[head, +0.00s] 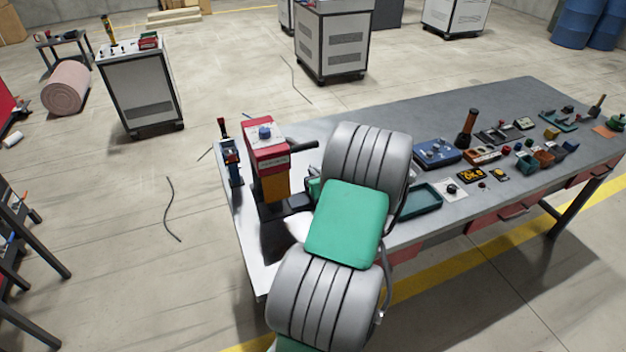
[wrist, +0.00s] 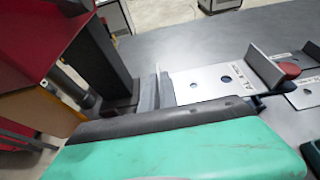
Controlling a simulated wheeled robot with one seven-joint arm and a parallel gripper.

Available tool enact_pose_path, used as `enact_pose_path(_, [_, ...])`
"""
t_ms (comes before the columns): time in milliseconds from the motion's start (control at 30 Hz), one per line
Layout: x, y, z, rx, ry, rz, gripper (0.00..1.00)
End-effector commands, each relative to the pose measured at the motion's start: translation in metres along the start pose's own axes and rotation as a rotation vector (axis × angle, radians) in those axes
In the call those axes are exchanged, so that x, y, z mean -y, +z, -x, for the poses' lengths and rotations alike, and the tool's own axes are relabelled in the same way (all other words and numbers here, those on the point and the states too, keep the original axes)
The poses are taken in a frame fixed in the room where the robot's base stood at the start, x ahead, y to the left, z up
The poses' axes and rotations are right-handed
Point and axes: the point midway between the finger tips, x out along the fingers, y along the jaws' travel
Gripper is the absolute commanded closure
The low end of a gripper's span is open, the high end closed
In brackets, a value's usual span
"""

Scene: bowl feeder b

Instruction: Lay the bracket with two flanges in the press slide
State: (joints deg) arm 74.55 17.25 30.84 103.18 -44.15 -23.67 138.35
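A silver bracket plate (wrist: 212,82) with holes and lettering lies in the upper middle of the wrist view. One flange stands at its right end; upright grey strips at its left end may be the other flange, a fingertip, or both. My gripper (wrist: 155,92) is at that left end, behind my dark and green hand casing. I cannot tell whether it is shut on the bracket. The red and yellow press (head: 268,165) stands on the table's left part in the head view; its dark column (wrist: 101,62) is left of the bracket in the wrist view. The slide is not clearly visible.
Another lettered plate (wrist: 307,95) and a red knob (wrist: 289,68) are right of the bracket. A green tray (head: 421,199), a blue box (head: 437,152) and several small parts occupy the table (head: 440,108) farther right.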

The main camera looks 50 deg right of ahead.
Motion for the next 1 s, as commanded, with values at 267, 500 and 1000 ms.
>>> enact_pose_path(267, [-0.004,-0.03,-0.024,-0.001,0.002,-0.001,1.0])
enact_pose_path(500, [-0.004,-0.035,-0.026,0.003,0.001,0.002,1.0])
enact_pose_path(1000, [-0.004,-0.035,-0.025,0.001,0.001,0.001,0.75])
